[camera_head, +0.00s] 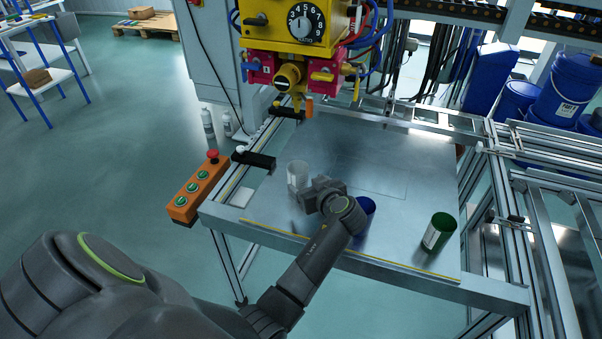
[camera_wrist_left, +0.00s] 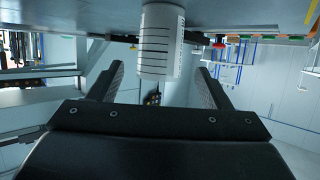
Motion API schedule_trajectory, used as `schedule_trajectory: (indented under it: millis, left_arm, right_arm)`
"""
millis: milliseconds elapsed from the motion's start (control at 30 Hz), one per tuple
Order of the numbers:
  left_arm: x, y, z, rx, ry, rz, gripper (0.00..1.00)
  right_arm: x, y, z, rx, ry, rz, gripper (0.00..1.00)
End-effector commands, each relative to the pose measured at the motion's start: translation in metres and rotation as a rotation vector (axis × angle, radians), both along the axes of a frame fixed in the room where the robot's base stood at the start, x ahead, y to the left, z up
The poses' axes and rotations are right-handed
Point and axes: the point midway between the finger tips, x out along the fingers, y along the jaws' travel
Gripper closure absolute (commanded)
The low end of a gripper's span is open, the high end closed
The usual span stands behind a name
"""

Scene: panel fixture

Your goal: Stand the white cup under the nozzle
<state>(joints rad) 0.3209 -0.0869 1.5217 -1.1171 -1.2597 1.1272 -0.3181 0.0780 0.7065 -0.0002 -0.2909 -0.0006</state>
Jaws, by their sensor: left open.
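The white cup (camera_head: 297,176) stands upright on the metal table in the head view. It carries dark printed lines in the left wrist view (camera_wrist_left: 163,42), which shows the scene upside down. My left gripper (camera_head: 308,198) is beside the cup, on its near right side. In the left wrist view the left gripper (camera_wrist_left: 160,72) has its fingers spread, with the cup ahead between their directions and not clasped. The nozzle (camera_head: 297,101) hangs under the yellow and pink dispenser (camera_head: 288,72), behind the cup. My right gripper is not in view.
A blue cup (camera_head: 366,210) stands partly hidden behind my left wrist. A green cup (camera_head: 438,233) stands at the table's right. An orange button box (camera_head: 198,190) and black brackets (camera_head: 254,160) line the left edge. The table's middle right (camera_head: 390,175) is clear.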

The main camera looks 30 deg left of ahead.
Motion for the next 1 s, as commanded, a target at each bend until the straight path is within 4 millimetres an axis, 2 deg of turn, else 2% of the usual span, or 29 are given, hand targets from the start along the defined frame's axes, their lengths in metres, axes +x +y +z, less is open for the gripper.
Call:
schedule_trajectory:
  millis: [100, 300, 1000]
  left_arm:
    - [-0.011, -0.018, 0.010, -0.003, 0.001, 0.000, 0.28]
    - [-0.021, -0.033, 0.016, -0.001, 0.001, 0.000, 0.28]
    - [-0.022, -0.036, 0.017, 0.001, -0.001, 0.000, 0.28]
  right_arm:
    - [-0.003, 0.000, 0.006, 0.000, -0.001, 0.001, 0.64]
    - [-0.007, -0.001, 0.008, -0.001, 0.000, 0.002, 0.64]
    - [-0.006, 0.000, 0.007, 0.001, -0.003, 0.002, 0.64]
